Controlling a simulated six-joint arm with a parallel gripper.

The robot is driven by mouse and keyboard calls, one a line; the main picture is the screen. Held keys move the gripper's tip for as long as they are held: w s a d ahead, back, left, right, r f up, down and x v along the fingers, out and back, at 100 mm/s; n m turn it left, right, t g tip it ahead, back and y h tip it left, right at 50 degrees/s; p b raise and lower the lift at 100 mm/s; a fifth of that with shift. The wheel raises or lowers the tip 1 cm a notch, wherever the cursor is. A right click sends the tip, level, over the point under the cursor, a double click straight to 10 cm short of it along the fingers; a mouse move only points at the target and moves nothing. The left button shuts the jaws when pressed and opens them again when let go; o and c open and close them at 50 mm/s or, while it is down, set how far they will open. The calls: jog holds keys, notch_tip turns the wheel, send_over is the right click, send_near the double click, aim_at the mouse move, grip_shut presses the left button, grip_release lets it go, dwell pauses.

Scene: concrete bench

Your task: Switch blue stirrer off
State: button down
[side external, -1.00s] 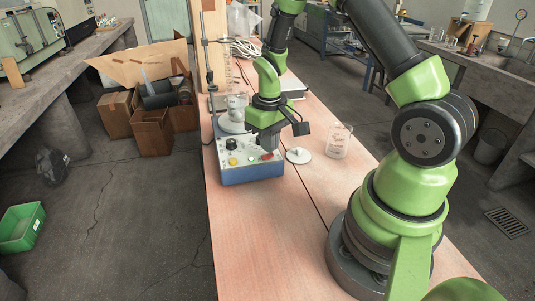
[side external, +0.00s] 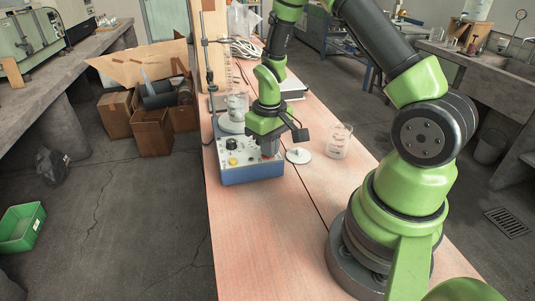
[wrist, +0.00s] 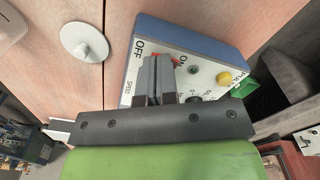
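The blue stirrer (side external: 252,173) is a blue box with a pale control panel, on the wooden bench top. In the wrist view its panel (wrist: 212,72) shows the words OFF and ON beside a red switch (wrist: 174,59), and a yellow knob (wrist: 225,78). My gripper (side external: 270,155) is low over the right end of the panel. In the wrist view my gripper's fingers (wrist: 158,57) are together, with only a thin seam between them. Their tips overlap the red switch and partly hide it. I cannot tell whether they touch it, or which way it is tipped.
A white disc-shaped object (side external: 298,156) and a glass beaker (side external: 338,142) stand right of the stirrer. Another glass vessel (side external: 237,104) stands behind the panel beside an upright rod (side external: 208,65). The bench front is clear.

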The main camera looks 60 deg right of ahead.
jog(key=shift+r, duration=3.5)
jog(key=s+a+r+t, duration=0.2)
jog(key=a+r, duration=0.2)
jog(key=r, duration=0.2)
jog(key=s+a+r+t, duration=0.2)
jog(key=a+r, duration=0.1)
jog(key=r, duration=0.4)
jog(key=s+a+r+t+y, duration=0.1)
jog(key=s+a+r, duration=0.1)
jog(key=s, duration=0.2)
jog(key=s+a+r+m+t+y, duration=0.1)
jog(key=s+a+r+t, duration=0.1)
jog(key=s, duration=0.3)
jog(key=shift+a+r, duration=0.4)
jog(key=shift+a, duration=0.35)
